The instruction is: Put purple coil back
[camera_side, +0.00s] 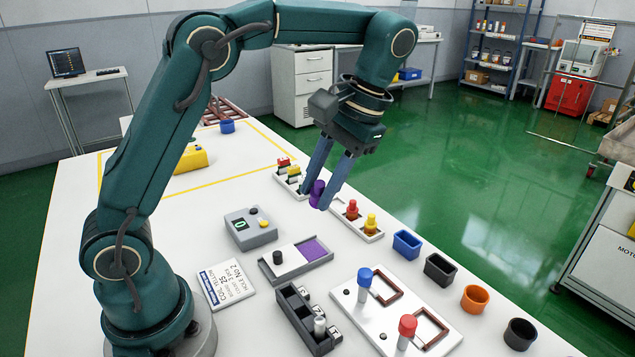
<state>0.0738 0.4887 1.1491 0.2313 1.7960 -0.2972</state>
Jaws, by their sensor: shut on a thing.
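My gripper (313,201) points down and is shut on the purple coil (317,188), which shows between its two blue-grey fingers. The gripper and coil are over the middle of a row of white trays along the table's far right side. The right tray (374,238) holds a red coil (352,209) and a yellow coil (371,222). The left tray (279,177) holds red and yellow-green pieces (289,169). The fingers hide the spot beneath the purple coil, so I cannot tell whether it touches a tray.
Blue (407,244), black (440,269), orange (475,298) and dark (520,334) cups line the right edge. A grey box with a purple pad (314,249), a grey display device (250,229), a label card (227,284) and a white fixture board (372,310) occupy the nearer table.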

